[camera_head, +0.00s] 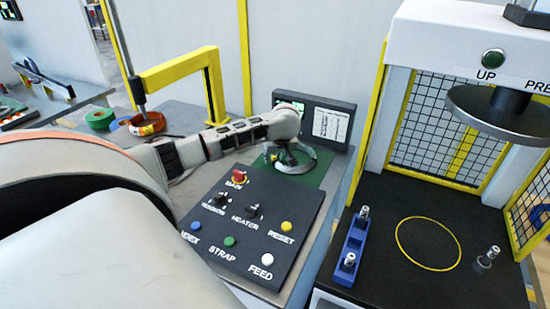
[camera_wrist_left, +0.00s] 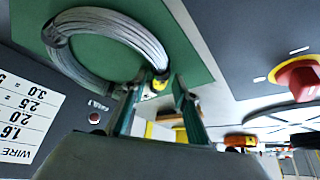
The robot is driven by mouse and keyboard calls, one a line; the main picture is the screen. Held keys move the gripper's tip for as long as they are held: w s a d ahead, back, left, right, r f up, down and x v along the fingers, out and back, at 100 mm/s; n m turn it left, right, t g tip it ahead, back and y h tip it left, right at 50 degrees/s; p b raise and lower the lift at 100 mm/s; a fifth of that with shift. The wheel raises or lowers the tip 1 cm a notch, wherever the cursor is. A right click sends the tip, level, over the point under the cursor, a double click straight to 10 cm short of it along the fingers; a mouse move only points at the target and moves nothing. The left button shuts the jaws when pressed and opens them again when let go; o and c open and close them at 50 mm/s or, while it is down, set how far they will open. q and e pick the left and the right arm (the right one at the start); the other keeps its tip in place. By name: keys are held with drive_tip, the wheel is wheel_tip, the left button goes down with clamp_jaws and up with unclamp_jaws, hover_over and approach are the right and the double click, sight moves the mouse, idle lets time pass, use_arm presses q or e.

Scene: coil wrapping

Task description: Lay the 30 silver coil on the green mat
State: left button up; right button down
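The silver coil (camera_head: 308,162) is a ring of grey wire over the green mat (camera_head: 312,179) beyond the control panel. In the left wrist view the coil (camera_wrist_left: 118,22) appears to lie flat on the green mat (camera_wrist_left: 190,50), with a small yellow tag (camera_wrist_left: 160,83) at its near edge. My left gripper (camera_head: 283,158) is over the coil's near left side and hides part of it. In the wrist view its two fingers (camera_wrist_left: 157,88) stand apart, with the coil's tagged edge near the gap between the tips. I see no clear grip. My right gripper is not in view.
The control panel (camera_head: 250,228) with buttons stands in front of the mat, and a dark display box (camera_head: 322,120) behind it. A press (camera_head: 505,105) stands at the right.

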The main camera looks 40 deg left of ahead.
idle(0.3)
use_arm(q)
drive_tip(key=v, duration=1.2)
drive_tip(key=shift+s, duration=0.1)
